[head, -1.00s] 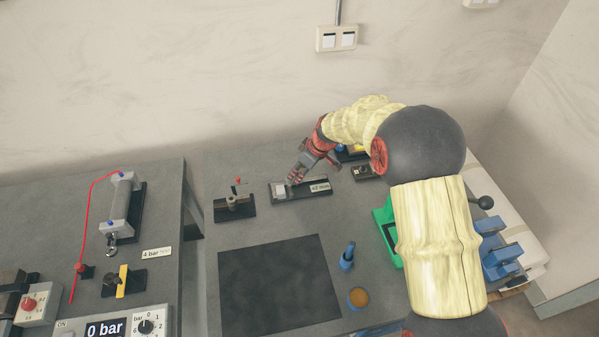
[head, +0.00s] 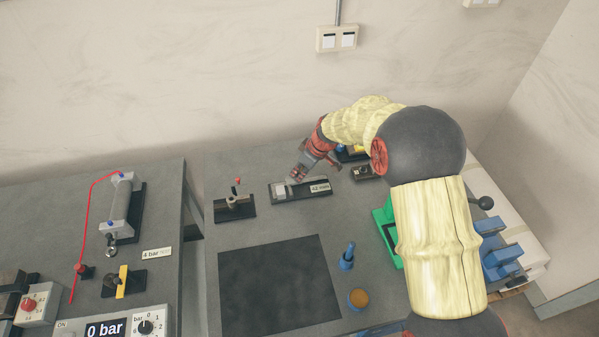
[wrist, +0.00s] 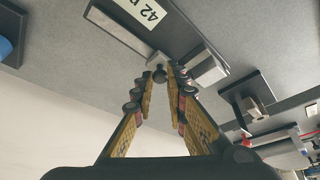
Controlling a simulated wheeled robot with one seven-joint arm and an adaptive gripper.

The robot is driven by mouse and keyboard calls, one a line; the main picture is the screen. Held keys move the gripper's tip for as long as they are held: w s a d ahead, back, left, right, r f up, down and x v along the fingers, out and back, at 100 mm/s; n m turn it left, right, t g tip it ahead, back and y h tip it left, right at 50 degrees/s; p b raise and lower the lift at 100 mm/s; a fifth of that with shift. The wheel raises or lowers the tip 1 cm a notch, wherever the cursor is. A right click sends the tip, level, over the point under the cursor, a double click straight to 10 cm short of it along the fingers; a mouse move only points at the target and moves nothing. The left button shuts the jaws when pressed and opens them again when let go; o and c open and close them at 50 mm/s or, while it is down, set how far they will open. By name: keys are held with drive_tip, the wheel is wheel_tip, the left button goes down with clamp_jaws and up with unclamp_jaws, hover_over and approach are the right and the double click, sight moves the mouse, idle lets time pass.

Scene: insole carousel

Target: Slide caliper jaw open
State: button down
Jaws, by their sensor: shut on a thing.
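The caliper (head: 300,190) lies on a dark base on the grey table, with a light block at its left end and a label that seems to read 42 mm at its right. In the wrist view its base (wrist: 105,12) and the label (wrist: 143,12) show at the top, with light metal jaw blocks (wrist: 208,70) near my fingertips. My gripper (head: 297,177) is over the caliper; in the wrist view its fingers (wrist: 160,76) converge and are shut on the caliper jaw. The contact itself is partly hidden by the fingertips.
A small stand with a red-tipped lever (head: 235,205) stands left of the caliper. A black mat (head: 278,285), a blue bottle-like item (head: 347,257) and an orange-brown round dish (head: 358,298) are in front. A green frame (head: 383,232) stands to the right.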

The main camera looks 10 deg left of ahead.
drive_tip(key=shift+d, duration=0.1)
idle(0.3)
drive_tip(key=shift+w+d+b, duration=0.5)
drive_tip(key=shift+d+b, duration=0.4)
drive_tip(key=c, duration=1.8)
unclamp_jaws()
drive_tip(key=shift+o, duration=0.2)
drive_tip(key=shift+r, duration=0.1)
drive_tip(key=v, duration=1.1)
drive_tip(key=shift+d+r, duration=0.25)
drive_tip(key=shift+r, duration=0.1)
drive_tip(key=shift+s, duration=0.1)
